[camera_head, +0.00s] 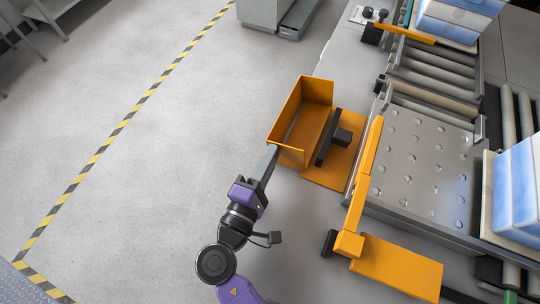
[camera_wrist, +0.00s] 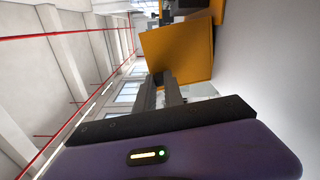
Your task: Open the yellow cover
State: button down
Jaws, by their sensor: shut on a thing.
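The yellow cover (camera_head: 284,113) is an orange-yellow, box-like sheet-metal piece in the middle of the head view. It stands raised and tilted beside its orange base plate (camera_head: 333,172), with its hollow inside showing. A black part (camera_head: 328,138) sits on the plate next to it. My gripper (camera_head: 272,153) is at the cover's near lower edge, its fingers closed on that edge. In the wrist view the cover (camera_wrist: 182,52) fills the area beyond the fingers (camera_wrist: 165,85). The exact contact of the fingertips is small and partly hidden.
An orange barrier arm (camera_head: 366,165) and another orange plate (camera_head: 400,270) lie right of the cover. A roller conveyor with a ball-transfer table (camera_head: 420,150) and blue-white blocks (camera_head: 520,185) stands further right. The grey floor (camera_head: 150,190) on the left is clear, with yellow-black tape.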

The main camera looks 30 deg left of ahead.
dwell(0.8)
jog(key=shift+d+r+m+b, duration=0.2)
jog(key=shift+d+m+b, duration=0.25)
jog(key=shift+m+b, duration=0.15)
jog(key=shift+d+r+m+b, duration=0.2)
jog(key=shift+d+m+b, duration=0.25)
jog(key=shift+m+b, duration=0.1)
jog(key=shift+d+r+m+b, duration=0.55)
jog(key=shift+d+r+m, duration=0.1)
jog(key=shift+m, duration=0.2)
jog(key=c, duration=1.4)
grip_release()
jog(key=shift+c, duration=0.2)
jog(key=shift+r, duration=0.1)
jog(key=s+b, duration=0.1)
jog(key=s, duration=0.6)
jog(key=shift+s+d+b, duration=0.2)
jog(key=shift+s+b, duration=0.15)
jog(key=shift+s, duration=0.05)
